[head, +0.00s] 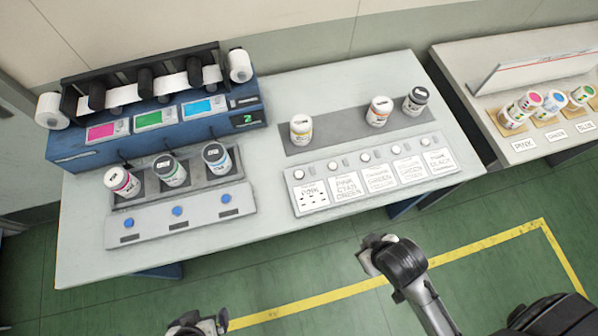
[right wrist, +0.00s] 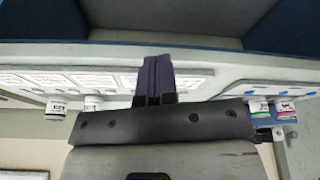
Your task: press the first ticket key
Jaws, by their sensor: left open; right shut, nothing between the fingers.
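The ticket panel (head: 375,172) is a light grey box at the table's front right, with a row of several round keys above printed cards. The first key at its left end (head: 298,174) is a pale round button above a card with dark marks (head: 311,194). My right gripper (right wrist: 155,75) is shut and empty; its dark fingers overlap the panel's cards in the right wrist view. In the head view, my right wrist is in front of the table, right of the first key, with its fingertips unclear. My left gripper (head: 200,325) is open at the bottom edge, partly cut off.
A grey rack with three jars and blue buttons (head: 177,211) stands left, before the blue rewinder (head: 155,140). Another table (head: 520,145) stands right. The green floor in front is clear.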

